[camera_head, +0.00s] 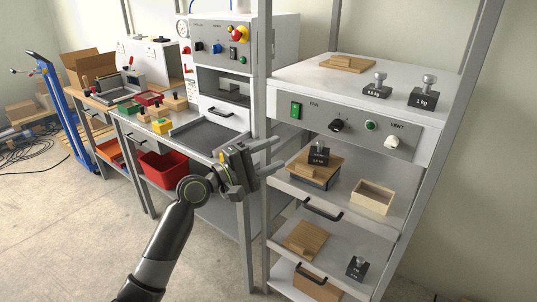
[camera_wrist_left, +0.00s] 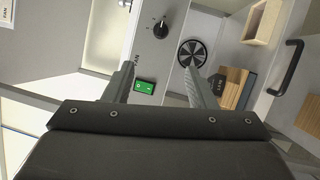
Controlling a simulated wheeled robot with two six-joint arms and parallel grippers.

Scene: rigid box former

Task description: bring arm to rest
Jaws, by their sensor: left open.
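My left gripper (camera_head: 268,157) is raised in front of the rack's left post, with its fingers pointing right toward the shelves. It is open, and nothing shows between its fingers. In the left wrist view my left gripper (camera_wrist_left: 160,85) has its two fingers spread apart, with the green switch (camera_wrist_left: 144,87) of the panel showing behind and between them. My left arm (camera_head: 168,245) comes up from the bottom left of the head view. My right gripper is in neither view.
The rack's control panel (camera_head: 350,125) is close by on the right. Below it, shelves hold a black weight (camera_head: 318,156) on wooden boards and an open wooden box (camera_head: 372,197). A workbench with a dark tray (camera_head: 203,137) and a red bin (camera_head: 165,168) stands left. Floor is clear at lower left.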

